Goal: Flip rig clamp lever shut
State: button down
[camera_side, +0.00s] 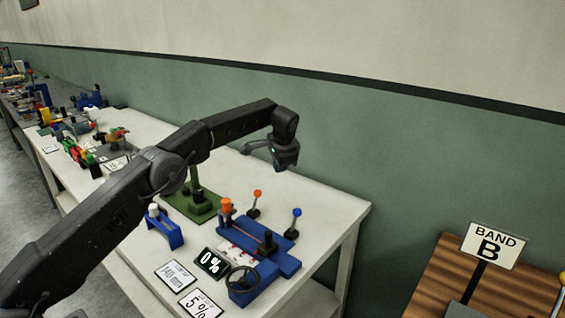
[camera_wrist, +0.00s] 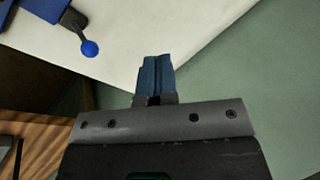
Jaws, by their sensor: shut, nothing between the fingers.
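The blue rig (camera_side: 262,243) stands on the white table, with an orange-topped part (camera_side: 226,206) at its back left and a handwheel (camera_side: 242,280) at its front. A lever with a blue ball (camera_side: 297,212) and one with an orange ball (camera_side: 257,194) stand upright by it. I cannot tell which is the clamp lever. The blue ball also shows at the upper left in the wrist view (camera_wrist: 90,48). My gripper (camera_side: 284,160) is above the table's back edge, apart from the rig. In the wrist view its blue fingers (camera_wrist: 156,62) are together and empty.
A green stand (camera_side: 197,205) and a blue bracket (camera_side: 164,227) are left of the rig. A "0%" display (camera_side: 212,263) and cards (camera_side: 175,276) lie in front. The green wall (camera_side: 420,170) is behind. A wooden table (camera_side: 440,268) with a "BAND B" sign (camera_side: 490,245) is right.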

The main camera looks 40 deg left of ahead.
jog(key=shift+w+d+r, duration=0.2)
jog(key=shift+w+r, duration=0.05)
jog(key=shift+r, duration=0.2)
jog(key=shift+r, duration=0.15)
jog(key=s+d+r+n+t+h, duration=0.1)
jog(key=s+d+r, duration=0.1)
jog(key=s+r, duration=0.7)
jog(key=s+d+r+n+t+h, duration=0.1)
jog(key=s+d+r, duration=0.2)
jog(key=s+r, duration=0.55)
jog(key=s+d+f+n, duration=0.1)
jog(key=s+f, duration=0.2)
jog(key=s, duration=0.6)
jog(key=s+d+f+n+h, duration=0.1)
jog(key=s+f, duration=0.2)
jog(key=s, duration=0.7)
jog(key=s+d+f+n, duration=0.1)
jog(key=s+f, duration=0.2)
jog(key=s, duration=0.6)
jog(key=shift+s+d+t+h, duration=0.15)
jog(key=shift+s+t+h, duration=0.15)
jog(key=shift+s+t, duration=0.1)
